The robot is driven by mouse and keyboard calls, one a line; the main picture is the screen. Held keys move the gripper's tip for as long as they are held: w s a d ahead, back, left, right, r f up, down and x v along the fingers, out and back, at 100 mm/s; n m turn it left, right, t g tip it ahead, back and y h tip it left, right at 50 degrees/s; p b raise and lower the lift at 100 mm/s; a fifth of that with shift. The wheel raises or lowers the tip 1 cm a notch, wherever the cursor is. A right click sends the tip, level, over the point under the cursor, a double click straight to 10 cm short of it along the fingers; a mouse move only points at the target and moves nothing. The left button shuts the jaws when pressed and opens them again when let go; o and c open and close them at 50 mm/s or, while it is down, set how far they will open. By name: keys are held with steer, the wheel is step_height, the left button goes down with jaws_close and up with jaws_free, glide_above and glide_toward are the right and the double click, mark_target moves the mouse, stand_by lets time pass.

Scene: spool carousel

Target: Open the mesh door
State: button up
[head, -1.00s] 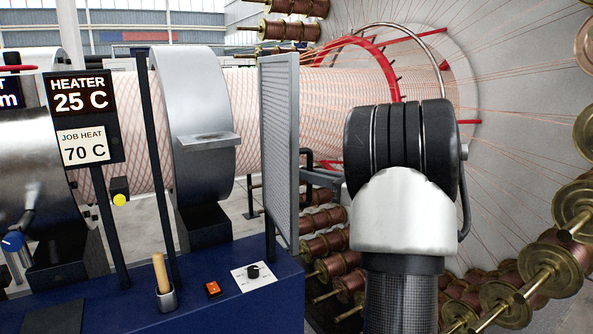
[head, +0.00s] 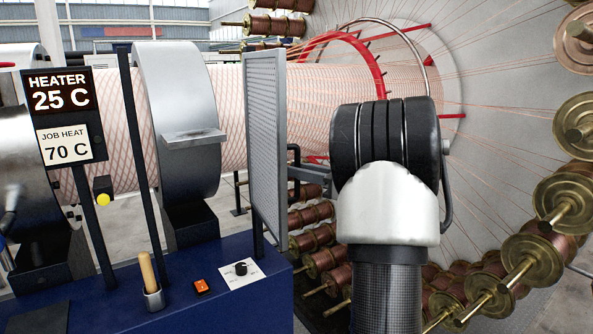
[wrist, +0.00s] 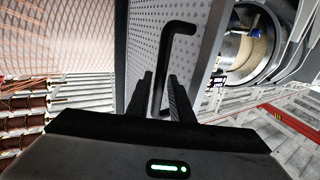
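The mesh door (head: 265,140) is a grey perforated panel standing upright at the right end of the blue machine bench, seen nearly edge-on in the head view. In the wrist view its dotted face (wrist: 190,62) fills the middle. A black bar handle (wrist: 163,60) stands out from it, bent at the top. My gripper (wrist: 160,85) has its two black ribbed fingers on either side of the handle's lower part. A narrow gap shows beside the bar, so the fingers look open around it. In the head view the handle (head: 293,157) shows, while my wrist hides much of my gripper.
The blue bench (head: 190,300) carries a wooden-handled lever (head: 147,270), an orange switch (head: 202,287) and a dial (head: 241,268). Copper spools (head: 535,245) ring the carousel behind and right of my arm. A heater sign (head: 62,115) reads 25 C, job heat 70 C.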

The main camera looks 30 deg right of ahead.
steer(key=b+v, duration=0.1)
steer(key=v, duration=1.5)
steer(key=shift+s, duration=0.3)
steer(key=shift+d, duration=0.1)
steer(key=w+a+r+m+t+h+p, duration=0.1)
steer(key=w+r+m+t+h+p, duration=0.15)
steer(key=w+r+m+h, duration=0.45)
steer(key=s+a+f+g+p, duration=0.1)
steer(key=s+a+f+g, duration=0.2)
steer(key=s+a, duration=0.4)
steer(key=s+a+f+g+h+p, duration=0.1)
steer(key=s+a+f+g, duration=0.3)
steer(key=s+a, duration=0.4)
steer(key=s+a+f+n+g+p, duration=0.1)
steer(key=s+a+f+g, duration=0.3)
steer(key=a, duration=1.2)
steer(key=s+g, duration=0.1)
steer(key=s, duration=0.2)
steer(key=shift+s+a+f+g+h, duration=0.2)
steer(key=shift+s+a+g+h, duration=0.05)
steer(key=shift+s+g+h, duration=0.15)
